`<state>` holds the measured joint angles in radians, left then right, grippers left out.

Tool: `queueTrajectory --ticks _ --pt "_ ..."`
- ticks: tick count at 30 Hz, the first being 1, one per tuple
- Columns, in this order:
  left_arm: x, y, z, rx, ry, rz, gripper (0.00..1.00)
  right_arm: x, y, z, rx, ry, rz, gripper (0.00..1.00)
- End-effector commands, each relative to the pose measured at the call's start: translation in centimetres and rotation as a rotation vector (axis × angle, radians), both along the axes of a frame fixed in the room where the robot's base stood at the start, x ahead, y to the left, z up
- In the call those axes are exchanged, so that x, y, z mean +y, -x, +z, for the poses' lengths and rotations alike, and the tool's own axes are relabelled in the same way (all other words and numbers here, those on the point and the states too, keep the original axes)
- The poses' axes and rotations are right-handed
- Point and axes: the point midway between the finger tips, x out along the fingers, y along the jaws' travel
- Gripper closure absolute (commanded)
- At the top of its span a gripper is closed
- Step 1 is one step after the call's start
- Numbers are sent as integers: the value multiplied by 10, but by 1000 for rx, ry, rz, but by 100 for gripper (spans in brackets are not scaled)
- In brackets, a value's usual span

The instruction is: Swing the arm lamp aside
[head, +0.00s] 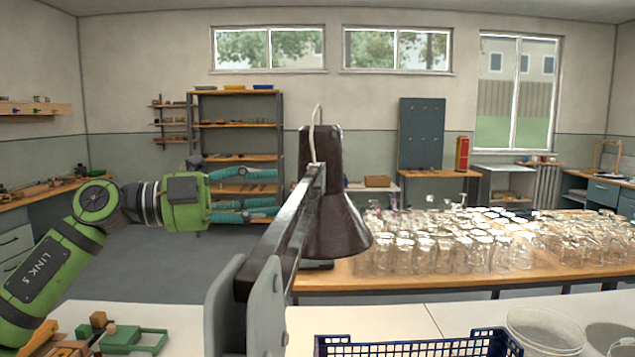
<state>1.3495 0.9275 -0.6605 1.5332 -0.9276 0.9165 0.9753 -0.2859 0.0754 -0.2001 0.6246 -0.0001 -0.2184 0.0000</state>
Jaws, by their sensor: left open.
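The arm lamp (337,228) stands close in front of me near the middle of the head view. Its dark brown shade points down, and its dark arm slants up and away from a grey bracket (265,312) at the bottom. My left gripper (275,193) comes in from the left, level with the upper part of the lamp arm. My right gripper is not in view.
A white worktop (390,322) runs along the front. It carries a blue crate (420,345), clear bowls (545,328) at right, and green and wooden pieces (120,338) at left. Behind it, a wooden table (345,277) holds many glass jars (480,255). A shelf unit stands at the back.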

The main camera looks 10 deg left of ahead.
Motion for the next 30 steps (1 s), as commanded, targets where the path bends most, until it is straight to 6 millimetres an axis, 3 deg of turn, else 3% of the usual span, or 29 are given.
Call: queueTrajectory --ticks 5,14,19,28,30 --pt "-8 -1 4 -4 -11 -1 50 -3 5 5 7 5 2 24" --pt "-49 -21 5 -3 -9 -3 50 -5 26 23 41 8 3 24" --pt "-61 -28 3 -3 -9 0 50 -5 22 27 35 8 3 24" --pt "-63 -30 1 -4 -10 1 50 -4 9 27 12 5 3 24" --pt "-63 -30 2 -4 -10 1 78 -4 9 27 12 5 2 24"
